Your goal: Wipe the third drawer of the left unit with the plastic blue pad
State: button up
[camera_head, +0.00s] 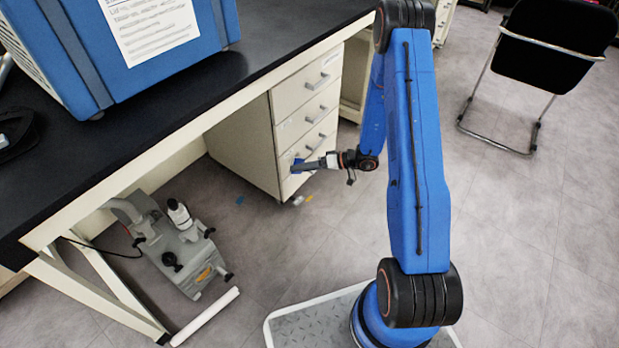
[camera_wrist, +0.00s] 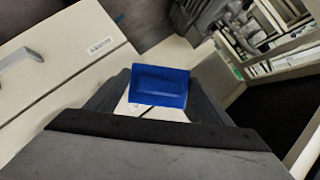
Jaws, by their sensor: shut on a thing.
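A cream drawer unit (camera_head: 245,140) stands under the black-topped bench, with several drawers with metal handles facing right. My gripper (camera_head: 303,164) is at the front of its lower drawers, close to the left edge of the drawer face. It is shut on the blue pad (camera_head: 296,165), which also shows between the fingers in the wrist view (camera_wrist: 160,86). A drawer front (camera_wrist: 65,75) with a handle and a small label lies to the left in the wrist view. I cannot tell whether the pad touches the drawer face.
The black bench top (camera_head: 130,120) carries a blue machine (camera_head: 90,60) with a paper sheet. A grey device (camera_head: 180,250) stands on the floor under the bench. A black chair (camera_head: 555,45) stands at the back right. The floor between is mostly clear.

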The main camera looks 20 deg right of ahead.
notch_tip(320, 180, down, 6)
jog(key=d+m+t, duration=0.2)
jog(key=t, duration=0.1)
jog(key=shift+h, duration=0.3)
jog(key=shift+w+a+r, duration=0.15)
jog(key=shift+w+a, duration=0.75)
jog(key=shift+w, duration=0.2)
jog(key=shift+w+a+r, duration=0.1)
jog(key=shift+w+a, duration=0.75)
jog(key=shift+w, duration=0.2)
jog(key=shift+w+a, duration=0.55)
jog(key=shift+w, duration=0.15)
jog(key=shift+d, duration=0.1)
jog(key=shift+w+d, duration=1)
jog(key=shift+d, duration=0.3)
jog(key=shift+w+d, duration=1)
jog(key=shift+d, duration=0.35)
jog(key=shift+w+d, duration=1)
jog(key=shift+d, duration=0.3)
jog(key=shift+a, duration=0.1)
